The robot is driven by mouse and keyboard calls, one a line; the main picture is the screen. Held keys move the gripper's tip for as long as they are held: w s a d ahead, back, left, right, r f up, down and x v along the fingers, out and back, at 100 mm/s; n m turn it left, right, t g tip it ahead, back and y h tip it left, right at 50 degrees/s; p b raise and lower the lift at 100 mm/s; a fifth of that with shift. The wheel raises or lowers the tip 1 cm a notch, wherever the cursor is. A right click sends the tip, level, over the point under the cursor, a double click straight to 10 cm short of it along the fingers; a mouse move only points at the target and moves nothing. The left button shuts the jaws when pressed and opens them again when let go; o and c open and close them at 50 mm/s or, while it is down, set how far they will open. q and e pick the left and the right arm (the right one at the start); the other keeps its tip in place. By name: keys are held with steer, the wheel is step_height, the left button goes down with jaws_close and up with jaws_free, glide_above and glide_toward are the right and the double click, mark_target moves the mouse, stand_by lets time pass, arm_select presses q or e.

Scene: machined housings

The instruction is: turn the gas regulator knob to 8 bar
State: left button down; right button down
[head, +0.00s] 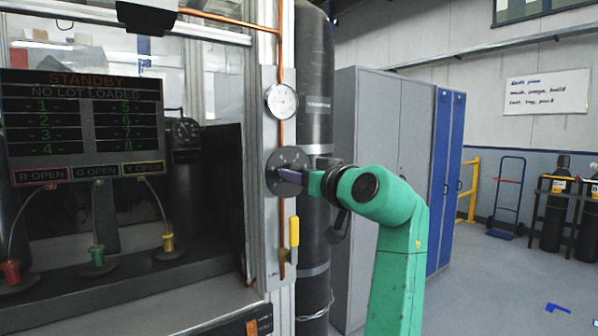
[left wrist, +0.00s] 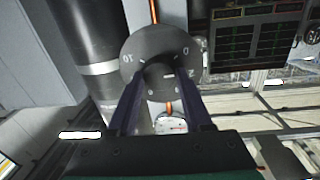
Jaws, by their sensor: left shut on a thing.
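The gas regulator's round dark dial plate (head: 287,160) is on the grey post left of the gas cylinder. In the left wrist view the dial plate (left wrist: 143,47) shows figures such as 10, 0 and 2. The dark knob (left wrist: 157,74) stands at its middle; I cannot tell where it points. My left gripper (head: 290,176) is shut on the knob, one finger on each side, and the fingers hide part of it. A white round gauge (head: 281,101) sits above the dial; its needle is too small to read. My right gripper is not in view.
A yellow valve handle (head: 294,231) hangs on the post below the dial. A copper pipe (head: 281,45) runs up the post. A dark cylinder (head: 314,85) stands right behind it. A glazed cabinet with a status screen (head: 83,120) reading STANDBY is at the left.

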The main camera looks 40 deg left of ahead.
arm_select(q)
steer(key=m+p, duration=0.2)
steer(key=m, duration=0.2)
steer(key=m+p, duration=0.3)
steer(key=m, duration=0.1)
steer(key=m+g+p, duration=0.1)
steer(key=m+p, duration=0.2)
steer(key=m, duration=0.1)
steer(key=shift+w+r+m, duration=0.15)
steer(key=shift+r+m, duration=0.1)
steer(key=shift+m, duration=0.15)
steer(key=m+p, duration=0.3)
steer(key=m, duration=0.1)
steer(key=shift+g+p, duration=0.3)
steer(key=shift+p, duration=0.05)
steer(key=m+p, duration=0.7)
steer(key=p, duration=0.1)
steer(key=shift+m+g, duration=0.4)
steer(key=m, duration=0.2)
steer(key=m+p, duration=0.1)
steer(key=m, duration=0.2)
steer(key=m+y+p, duration=0.1)
steer(key=m, duration=0.1)
steer(key=shift+f, duration=0.4)
steer(key=shift+m, duration=0.3)
